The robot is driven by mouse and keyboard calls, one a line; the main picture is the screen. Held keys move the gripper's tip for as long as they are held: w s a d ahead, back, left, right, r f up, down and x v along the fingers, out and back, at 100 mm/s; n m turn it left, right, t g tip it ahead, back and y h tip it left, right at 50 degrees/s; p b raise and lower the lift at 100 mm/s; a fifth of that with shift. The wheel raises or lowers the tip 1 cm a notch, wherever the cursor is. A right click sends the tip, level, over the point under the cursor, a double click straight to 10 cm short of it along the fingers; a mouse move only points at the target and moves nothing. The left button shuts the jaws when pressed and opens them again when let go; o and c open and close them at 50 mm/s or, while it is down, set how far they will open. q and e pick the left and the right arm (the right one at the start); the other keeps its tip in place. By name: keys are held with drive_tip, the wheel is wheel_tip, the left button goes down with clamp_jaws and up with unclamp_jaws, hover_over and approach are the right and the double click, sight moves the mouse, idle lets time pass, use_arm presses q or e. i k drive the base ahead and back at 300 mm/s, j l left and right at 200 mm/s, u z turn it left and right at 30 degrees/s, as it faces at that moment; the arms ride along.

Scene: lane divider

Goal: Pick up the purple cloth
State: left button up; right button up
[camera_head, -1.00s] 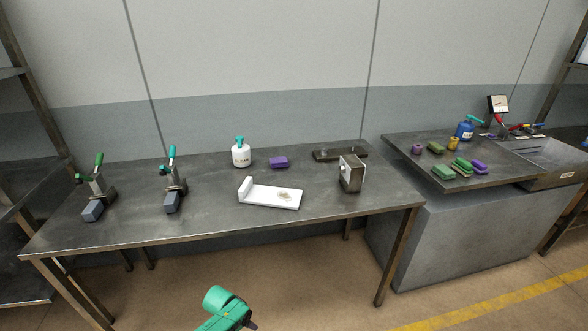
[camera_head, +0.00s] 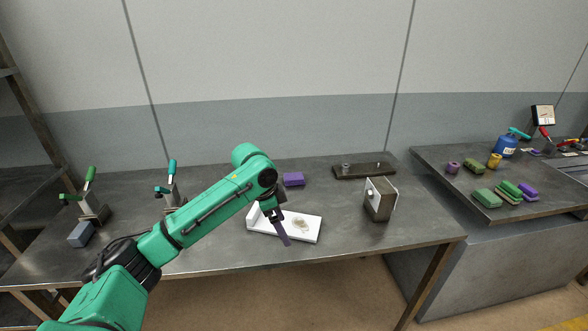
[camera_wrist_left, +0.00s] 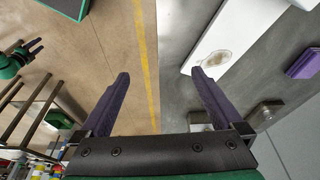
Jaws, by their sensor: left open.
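The purple cloth (camera_head: 293,179) is a small folded block lying flat on the long metal table, behind the white tray. It also shows at the right edge of the left wrist view (camera_wrist_left: 303,64). My left gripper (camera_head: 281,230) is above the front part of the white tray (camera_head: 308,229), in front of the cloth and apart from it. In the left wrist view its two purple fingers (camera_wrist_left: 160,73) are spread with nothing between them. My right gripper is not seen in the head view.
A metal block with a white side (camera_head: 380,199) and a dark plate (camera_head: 364,169) stand right of the cloth. Toggle clamps (camera_head: 92,208) stand on the left. More purple and green cloths (camera_head: 487,198) lie on the right-hand table. My left arm hides part of the table.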

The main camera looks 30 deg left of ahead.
sight(295, 178)
drive_tip(key=i+j, duration=1.05)
drive_tip(key=i, duration=0.15)
